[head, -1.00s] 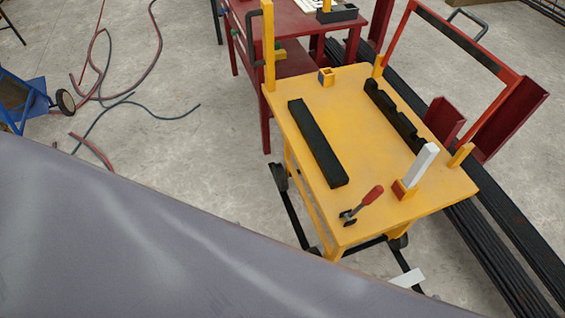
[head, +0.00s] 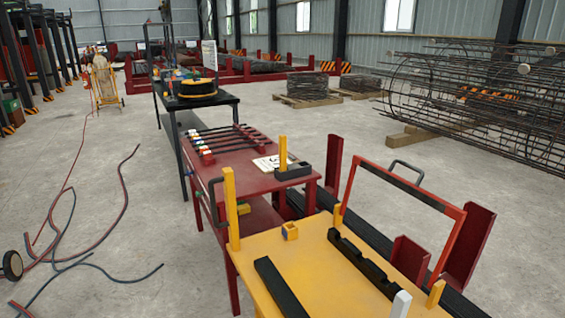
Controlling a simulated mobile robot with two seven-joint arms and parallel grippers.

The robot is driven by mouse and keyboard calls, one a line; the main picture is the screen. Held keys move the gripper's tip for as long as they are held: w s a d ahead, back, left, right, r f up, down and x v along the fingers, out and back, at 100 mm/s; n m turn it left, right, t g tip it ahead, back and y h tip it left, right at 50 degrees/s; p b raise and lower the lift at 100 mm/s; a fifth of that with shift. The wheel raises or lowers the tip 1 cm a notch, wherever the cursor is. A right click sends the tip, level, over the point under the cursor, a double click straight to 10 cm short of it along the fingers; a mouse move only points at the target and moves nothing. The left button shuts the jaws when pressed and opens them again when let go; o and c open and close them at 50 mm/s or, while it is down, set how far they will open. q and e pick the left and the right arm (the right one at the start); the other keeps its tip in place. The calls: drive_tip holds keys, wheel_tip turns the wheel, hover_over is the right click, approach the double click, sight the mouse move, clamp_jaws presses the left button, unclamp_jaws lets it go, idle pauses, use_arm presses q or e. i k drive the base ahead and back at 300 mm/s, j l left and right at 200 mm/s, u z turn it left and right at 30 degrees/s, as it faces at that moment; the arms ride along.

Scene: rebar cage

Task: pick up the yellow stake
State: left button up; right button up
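A yellow stake (head: 283,155) stands upright in a black block (head: 293,172) on the near right part of the red table (head: 235,166). Similar yellow upright posts stand at the edges of the yellow table: a tall one (head: 231,208) at its far left corner, and shorter ones (head: 338,215) and (head: 435,294) along its right side. Neither of my grippers is in view.
The yellow table (head: 300,262) in front bears a black bar (head: 282,288), a black notched rack (head: 362,264), a small yellow block (head: 290,231) and a white upright piece (head: 401,304). Hoses (head: 85,256) lie on the floor at left. A rebar cage (head: 480,100) lies at back right.

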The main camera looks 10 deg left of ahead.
sight(282, 139)
drive_tip(key=k, duration=1.1)
drive_tip(key=k+z, duration=0.15)
drive_tip(key=z, duration=2.2)
drive_tip(key=k+j+z, duration=0.1)
drive_tip(key=j, duration=0.25)
drive_tip(key=k+j+z, duration=0.1)
drive_tip(key=j, duration=0.25)
drive_tip(key=k+j, duration=0.1)
drive_tip(key=j, duration=0.3)
drive_tip(key=k+j, duration=0.15)
drive_tip(key=j, duration=0.2)
drive_tip(key=k+j, duration=0.1)
drive_tip(key=j, duration=0.3)
drive_tip(key=k+j, duration=0.1)
drive_tip(key=j, duration=0.25)
drive_tip(key=k+j, duration=0.15)
drive_tip(key=j, duration=0.25)
drive_tip(key=k+j, duration=0.1)
drive_tip(key=j, duration=0.3)
